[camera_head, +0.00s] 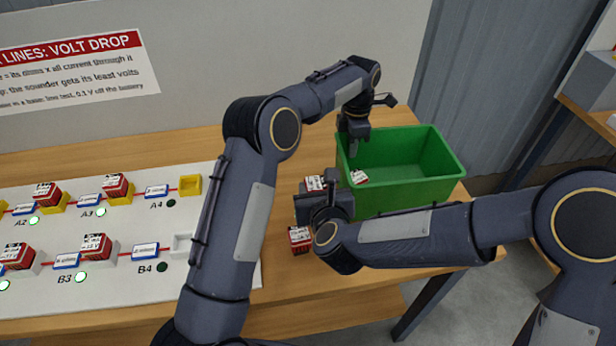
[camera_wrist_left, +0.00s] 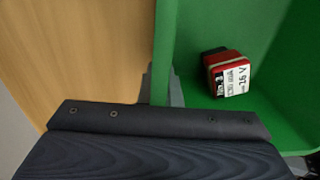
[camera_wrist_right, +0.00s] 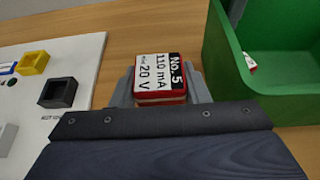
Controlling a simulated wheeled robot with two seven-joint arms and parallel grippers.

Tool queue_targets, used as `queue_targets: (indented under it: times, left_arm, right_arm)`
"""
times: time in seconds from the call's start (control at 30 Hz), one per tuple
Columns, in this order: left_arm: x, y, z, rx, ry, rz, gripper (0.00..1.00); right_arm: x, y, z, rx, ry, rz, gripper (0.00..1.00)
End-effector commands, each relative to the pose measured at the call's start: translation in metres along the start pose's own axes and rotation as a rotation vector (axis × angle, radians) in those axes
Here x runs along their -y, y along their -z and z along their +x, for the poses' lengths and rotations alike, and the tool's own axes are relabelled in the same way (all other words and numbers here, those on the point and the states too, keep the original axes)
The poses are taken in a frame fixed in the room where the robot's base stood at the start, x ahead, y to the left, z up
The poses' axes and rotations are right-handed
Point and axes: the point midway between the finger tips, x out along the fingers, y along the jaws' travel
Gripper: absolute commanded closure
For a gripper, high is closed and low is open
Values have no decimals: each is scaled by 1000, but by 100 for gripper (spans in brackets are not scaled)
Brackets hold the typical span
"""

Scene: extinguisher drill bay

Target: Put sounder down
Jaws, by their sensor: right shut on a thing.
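A red sounder marked No. 5 (camera_wrist_right: 160,78) is between the fingers of my right gripper (camera_wrist_right: 160,90), which is shut on it. In the head view this sounder (camera_head: 314,183) shows just beyond my right gripper (camera_head: 318,190), over the wooden table left of the green bin. My left gripper (camera_head: 353,150) is at the bin's left back corner. In the left wrist view its fingers (camera_wrist_left: 160,90) stand a little apart, with the bin's green wall between them and no sounder held. Another red sounder (camera_wrist_left: 229,74) lies tilted in the bin; its label also shows in the head view (camera_head: 358,177).
The green bin (camera_head: 440,160) stands at the table's right side. Another red block (camera_head: 299,240) is on the table just below my right gripper. The white board (camera_head: 215,275) on the left holds several red blocks, a yellow socket (camera_wrist_right: 33,62) and a black socket (camera_wrist_right: 60,92).

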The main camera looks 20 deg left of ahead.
Motion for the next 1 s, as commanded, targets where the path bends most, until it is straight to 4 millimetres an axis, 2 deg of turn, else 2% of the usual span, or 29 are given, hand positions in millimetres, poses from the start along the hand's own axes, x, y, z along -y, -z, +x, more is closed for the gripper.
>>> queue_targets:
  times: [0.03, 0.2, 0.4, 0.5, 0.67, 0.9, 1.0]
  left_arm:
    - [0, 0, -1, 1, 0, 0, 100]
    - [0, 0, -1, 1, 0, 0, 100]
    - [0, 0, -1, 1, 0, 0, 100]
    - [0, 0, -1, 1, 0, 0, 100]
    - [0, 0, -1, 1, 0, 0, 100]
    - [0, 0, -1, 1, 0, 0, 100]
    - [0, 0, -1, 1, 0, 0, 100]
  right_arm:
    - [-1, -6, 13, 2, 0, 1, 84]
    - [-1, -23, 54, 1, 1, 1, 84]
    - [0, -40, 93, 3, 1, 0, 84]
    - [0, -25, 98, -4, -1, -3, 84]
    - [0, -14, 102, -2, 0, -1, 84]
    - [0, 19, 116, -2, 0, -1, 84]
    - [-1, 25, 119, -1, -1, 0, 84]
